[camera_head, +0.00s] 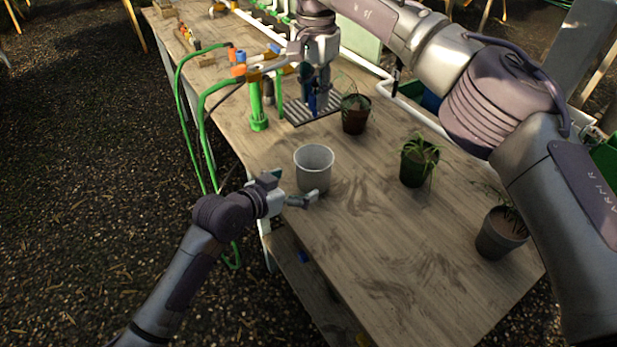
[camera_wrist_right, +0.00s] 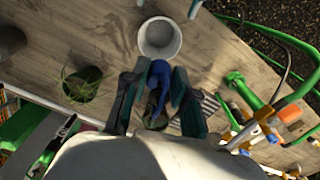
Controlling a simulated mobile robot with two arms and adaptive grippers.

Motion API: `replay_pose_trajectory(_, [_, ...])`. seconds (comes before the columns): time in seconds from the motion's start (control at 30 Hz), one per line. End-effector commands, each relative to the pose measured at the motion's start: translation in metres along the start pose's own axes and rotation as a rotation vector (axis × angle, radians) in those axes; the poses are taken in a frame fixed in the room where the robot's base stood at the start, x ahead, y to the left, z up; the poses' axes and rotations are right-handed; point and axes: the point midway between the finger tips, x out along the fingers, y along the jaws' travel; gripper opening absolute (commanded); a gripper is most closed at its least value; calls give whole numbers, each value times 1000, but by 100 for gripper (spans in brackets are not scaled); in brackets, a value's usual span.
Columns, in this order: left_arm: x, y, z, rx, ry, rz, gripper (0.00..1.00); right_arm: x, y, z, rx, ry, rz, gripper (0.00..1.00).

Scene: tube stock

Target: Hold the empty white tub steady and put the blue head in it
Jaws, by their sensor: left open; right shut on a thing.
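The white tub (camera_head: 314,170) stands upright on the wooden table near its left edge and looks empty; it also shows at the top of the right wrist view (camera_wrist_right: 159,38). My left gripper (camera_head: 294,192) is open, low beside the tub at its near left side. My right gripper (camera_head: 313,97) is shut on the blue head (camera_wrist_right: 158,76), holding it over the dark slatted rack, beyond the tub. In the head view only a bit of the blue head (camera_head: 312,103) shows below the fingers. The two are apart.
Several potted plants stand to the right, the nearest to the rack being a dark pot (camera_head: 355,120). A green upright fitting (camera_head: 258,108) and green hoses (camera_head: 200,110) are at the left edge. The table's near part (camera_head: 400,270) is clear.

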Motion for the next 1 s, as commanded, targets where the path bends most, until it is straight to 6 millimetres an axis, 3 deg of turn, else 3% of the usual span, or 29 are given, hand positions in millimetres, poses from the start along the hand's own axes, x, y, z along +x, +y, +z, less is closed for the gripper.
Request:
replay_pose_trajectory(0.1, [24,0,-1,-3,0,0,100,0,0,0,0,0,0,10])
replay_pose_trajectory(0.33, [56,0,0,-1,0,0,100,0,0,0,0,0,0,10])
replay_pose_trajectory(0.77, [66,0,0,1,0,-1,100,0,0,0,0,0,0,10])
replay_pose_trajectory(1.0, [66,0,0,1,0,-1,63,0,0,0,0,0,0,10])
